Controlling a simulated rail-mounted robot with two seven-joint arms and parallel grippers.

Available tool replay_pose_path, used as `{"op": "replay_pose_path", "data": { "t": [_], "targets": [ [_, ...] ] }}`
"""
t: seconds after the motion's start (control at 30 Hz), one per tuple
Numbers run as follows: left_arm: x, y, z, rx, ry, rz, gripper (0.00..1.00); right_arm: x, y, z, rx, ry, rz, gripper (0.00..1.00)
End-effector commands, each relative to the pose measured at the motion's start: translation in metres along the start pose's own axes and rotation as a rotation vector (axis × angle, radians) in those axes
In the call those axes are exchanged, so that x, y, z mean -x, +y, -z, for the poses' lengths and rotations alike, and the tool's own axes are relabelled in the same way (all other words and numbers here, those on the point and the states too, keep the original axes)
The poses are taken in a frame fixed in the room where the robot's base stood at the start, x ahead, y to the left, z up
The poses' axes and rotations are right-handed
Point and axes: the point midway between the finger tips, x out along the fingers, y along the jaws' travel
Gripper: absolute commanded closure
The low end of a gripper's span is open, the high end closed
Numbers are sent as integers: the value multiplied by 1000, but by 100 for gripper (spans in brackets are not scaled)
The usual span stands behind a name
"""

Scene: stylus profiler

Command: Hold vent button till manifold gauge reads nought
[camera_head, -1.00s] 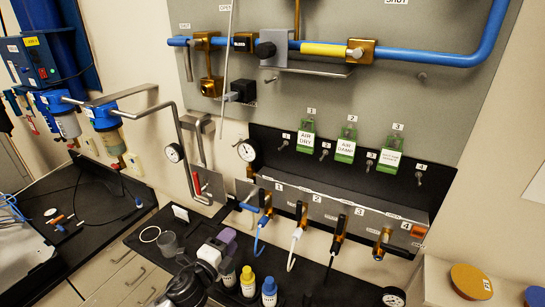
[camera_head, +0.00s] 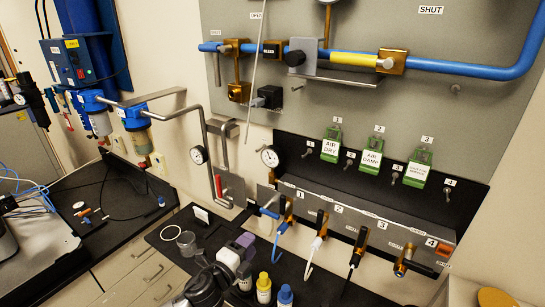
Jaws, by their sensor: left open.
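The manifold gauge (camera_head: 268,156) is a round white dial at the left end of the manifold (camera_head: 345,212). Its reading is too small to make out. I cannot pick out the vent button for certain; a small orange-red piece (camera_head: 444,250) sits at the manifold's right end, near number 4. My right gripper is not in view.
Bottles with yellow (camera_head: 263,281) and blue (camera_head: 285,296) caps stand close to the right of my left gripper. Hoses hang from the manifold valves. Green tags (camera_head: 372,162) hang above. A second small gauge (camera_head: 198,155) and a red-handled valve (camera_head: 218,187) are at left.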

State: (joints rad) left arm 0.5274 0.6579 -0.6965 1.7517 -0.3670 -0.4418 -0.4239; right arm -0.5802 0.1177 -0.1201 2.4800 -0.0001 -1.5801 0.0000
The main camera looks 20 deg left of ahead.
Motion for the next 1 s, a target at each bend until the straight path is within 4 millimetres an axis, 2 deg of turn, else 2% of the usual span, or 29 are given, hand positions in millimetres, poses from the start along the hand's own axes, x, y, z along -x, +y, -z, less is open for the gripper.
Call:
{"op": "replay_pose_path", "data": {
  "t": [0.03, 0.33, 1.0],
  "targets": [
    [0, 0, 0, 0, 0, 0, 57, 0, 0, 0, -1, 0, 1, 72],
    [0, 0, 0, 0, 0, 0, 57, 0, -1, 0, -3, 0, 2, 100],
    [0, 0, 0, 0, 0, 0, 57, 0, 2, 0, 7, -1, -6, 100]
  ]
}}
